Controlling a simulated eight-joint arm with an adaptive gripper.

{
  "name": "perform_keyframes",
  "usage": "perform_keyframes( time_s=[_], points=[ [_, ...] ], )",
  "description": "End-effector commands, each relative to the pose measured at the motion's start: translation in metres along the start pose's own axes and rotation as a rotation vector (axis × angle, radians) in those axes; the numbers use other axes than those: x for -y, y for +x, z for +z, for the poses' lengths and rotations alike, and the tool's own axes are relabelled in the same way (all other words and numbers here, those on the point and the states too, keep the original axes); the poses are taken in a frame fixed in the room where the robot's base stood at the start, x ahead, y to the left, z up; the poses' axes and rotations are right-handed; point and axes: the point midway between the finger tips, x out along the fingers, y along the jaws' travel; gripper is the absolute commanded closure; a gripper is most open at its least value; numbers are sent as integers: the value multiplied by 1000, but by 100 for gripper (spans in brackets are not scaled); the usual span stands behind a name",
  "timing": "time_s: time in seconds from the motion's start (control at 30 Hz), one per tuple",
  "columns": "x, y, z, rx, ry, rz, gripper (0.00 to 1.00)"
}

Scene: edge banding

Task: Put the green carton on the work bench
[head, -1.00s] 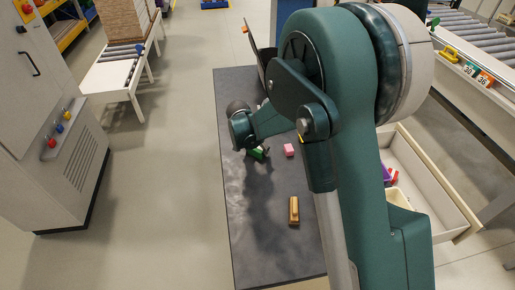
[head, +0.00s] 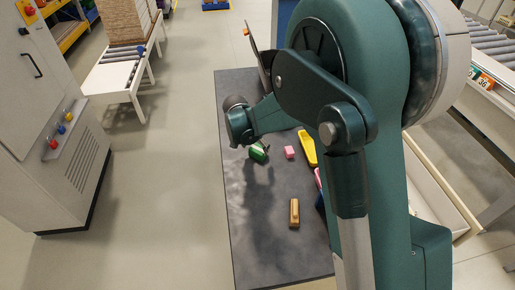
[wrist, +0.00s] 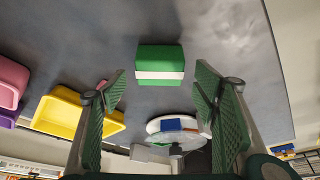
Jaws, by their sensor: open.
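The green carton (head: 258,152) with a white band stands on the dark bench top (head: 260,235). It also shows in the wrist view (wrist: 160,62), ahead of my fingertips and between their lines, with a gap around it. My gripper (wrist: 160,98) is open and empty, its two green padded fingers spread wide. In the head view my arm hides much of the bench's right side, and the fingers cannot be made out there.
On the bench, a pink block (head: 290,152), a yellow tray (head: 308,148) and a wooden-looking brush or block (head: 294,212) lie near the carton. The wrist view shows pink (wrist: 10,82) and yellow (wrist: 75,115) trays at left. The bench's front left area is clear.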

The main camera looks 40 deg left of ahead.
Motion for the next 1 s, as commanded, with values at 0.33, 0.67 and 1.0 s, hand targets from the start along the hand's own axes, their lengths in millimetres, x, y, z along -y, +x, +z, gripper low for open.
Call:
perform_keyframes(
  time_s=[0.33,0.67,1.0],
  points=[
    [-1,-50,0,0,1,0,40],
    [0,-75,0,0,0,0,40],
    [0,-76,0,0,1,0,40]
  ],
)
